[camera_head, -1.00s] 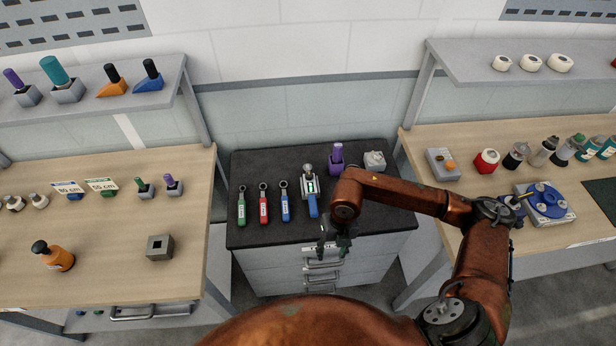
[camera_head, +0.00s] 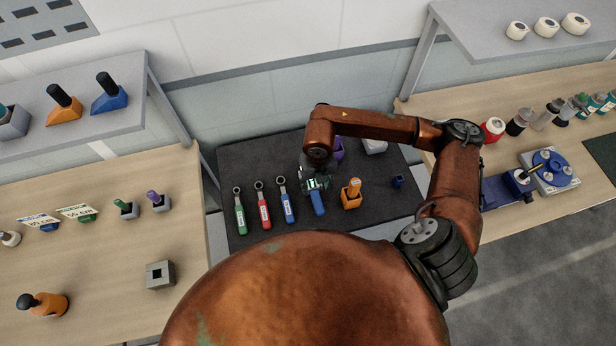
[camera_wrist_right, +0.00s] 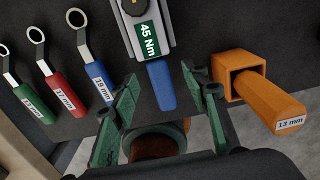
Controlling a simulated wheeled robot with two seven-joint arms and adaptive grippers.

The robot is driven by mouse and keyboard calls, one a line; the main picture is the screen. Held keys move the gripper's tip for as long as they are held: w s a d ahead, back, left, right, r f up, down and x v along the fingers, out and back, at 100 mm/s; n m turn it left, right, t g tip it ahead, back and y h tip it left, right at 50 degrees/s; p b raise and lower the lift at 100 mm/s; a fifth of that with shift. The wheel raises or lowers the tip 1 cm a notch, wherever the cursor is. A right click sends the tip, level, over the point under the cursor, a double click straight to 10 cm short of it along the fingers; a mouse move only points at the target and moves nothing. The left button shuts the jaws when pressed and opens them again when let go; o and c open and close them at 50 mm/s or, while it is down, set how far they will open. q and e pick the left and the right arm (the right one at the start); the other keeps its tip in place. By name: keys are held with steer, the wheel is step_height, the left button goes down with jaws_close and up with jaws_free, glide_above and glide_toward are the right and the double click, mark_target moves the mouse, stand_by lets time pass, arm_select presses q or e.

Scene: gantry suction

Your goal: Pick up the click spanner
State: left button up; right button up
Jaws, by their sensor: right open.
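The click spanner, with a blue handle (camera_head: 318,203) and a grey head marked 45 Nm, lies on the dark bench top. In the right wrist view its blue handle (camera_wrist_right: 161,88) points toward me. My right gripper (camera_head: 314,184) is open above the spanner and hides most of its head in the head view. In the right wrist view the green-padded fingers of the gripper (camera_wrist_right: 159,80) stand on either side of the handle, apart from it. I cannot tell the exact height above the bench. My left gripper is not in view.
Green (camera_head: 240,215), red (camera_head: 263,208) and blue (camera_head: 286,206) ring spanners lie left of the click spanner. An orange holder (camera_head: 351,195) with a 13 mm piece stands close on its right. A small blue block (camera_head: 398,181) lies farther right.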

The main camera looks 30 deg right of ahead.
mark_target(316, 194)
steer(key=f, duration=0.5)
steer(key=shift+s+a+f, duration=0.15)
steer(key=shift+a+f, duration=0.05)
steer(key=shift+f, duration=0.5)
jaws_close()
